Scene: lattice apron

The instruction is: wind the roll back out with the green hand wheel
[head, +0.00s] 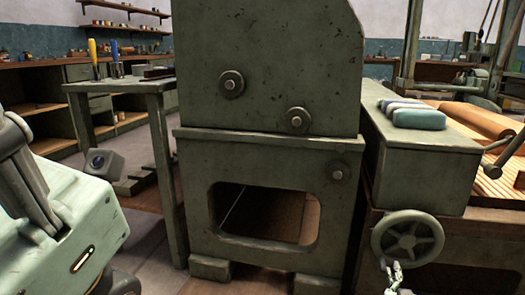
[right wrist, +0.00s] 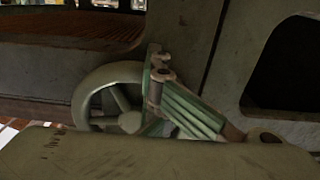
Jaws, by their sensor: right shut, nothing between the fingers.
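The green hand wheel (head: 436,240) stands upright on the front of the green machine bed at the right of the head view. It also shows in the right wrist view (right wrist: 82,103), partly hidden at its lower side. My right gripper (head: 396,268) is shut and empty, its tips close to the wheel's lower rim. In the right wrist view its fingers (right wrist: 160,72) overlap the wheel's right edge; I cannot tell whether they touch it. My left gripper is out of view.
A tall green machine housing (head: 265,75) fills the middle, with an opening low down. Folded cloths (head: 418,117) lie on top of the bed's green box. A small green table (head: 128,86) with tools stands left. Floor shows between it and the left benches.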

